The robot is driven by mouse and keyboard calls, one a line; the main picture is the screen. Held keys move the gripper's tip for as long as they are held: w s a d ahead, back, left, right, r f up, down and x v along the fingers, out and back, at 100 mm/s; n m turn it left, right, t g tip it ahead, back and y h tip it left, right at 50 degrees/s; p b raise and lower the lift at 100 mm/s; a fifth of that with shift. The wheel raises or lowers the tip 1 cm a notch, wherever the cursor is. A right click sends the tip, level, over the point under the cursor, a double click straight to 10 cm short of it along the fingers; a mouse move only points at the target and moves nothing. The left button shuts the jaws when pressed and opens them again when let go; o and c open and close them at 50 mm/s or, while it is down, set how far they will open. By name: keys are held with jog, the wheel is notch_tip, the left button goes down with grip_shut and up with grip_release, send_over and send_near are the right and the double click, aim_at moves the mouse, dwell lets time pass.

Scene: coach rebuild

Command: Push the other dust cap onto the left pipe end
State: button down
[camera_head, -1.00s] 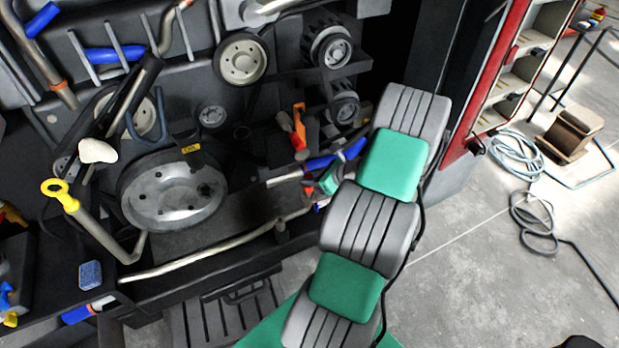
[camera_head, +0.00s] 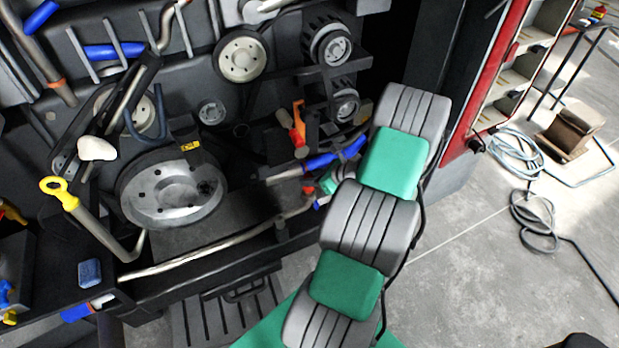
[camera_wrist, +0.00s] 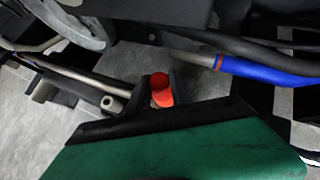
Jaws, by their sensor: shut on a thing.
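A red dust cap (camera_wrist: 161,90) sits between the dark fingertips of my gripper (camera_wrist: 150,100) in the wrist view, and the gripper is shut on it. In the head view my gripper (camera_head: 322,188) is small and partly hidden by my arm, with a bit of red (camera_head: 308,190) at its tip. A metal pipe (camera_wrist: 85,77) runs in from the left towards the gripper; it is the long lower pipe (camera_head: 200,258) in the head view. Its right end lies near the gripper, partly hidden. I cannot tell whether the cap touches a pipe end.
A pipe with a blue sleeve (camera_wrist: 265,72) and a red ring passes close behind the gripper. Belt pulleys (camera_head: 172,190) and the dark engine frame crowd the left. A yellow-handled dipstick (camera_head: 60,193) and a blue sponge (camera_head: 90,273) are farther left. Open floor lies right.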

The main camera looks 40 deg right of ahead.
jog(key=shift+f, duration=0.4)
jog(key=shift+f, duration=0.15)
jog(key=shift+f+b, duration=0.4)
jog(key=shift+f, duration=0.05)
jog(key=shift+f, duration=0.1)
dwell(0.5)
jog(key=shift+f+b, duration=0.35)
jog(key=shift+f, duration=0.15)
jog(key=shift+f, duration=0.1)
jog(key=shift+f, duration=0.35)
jog(key=shift+f+b, duration=0.15)
jog(key=shift+b, duration=0.15)
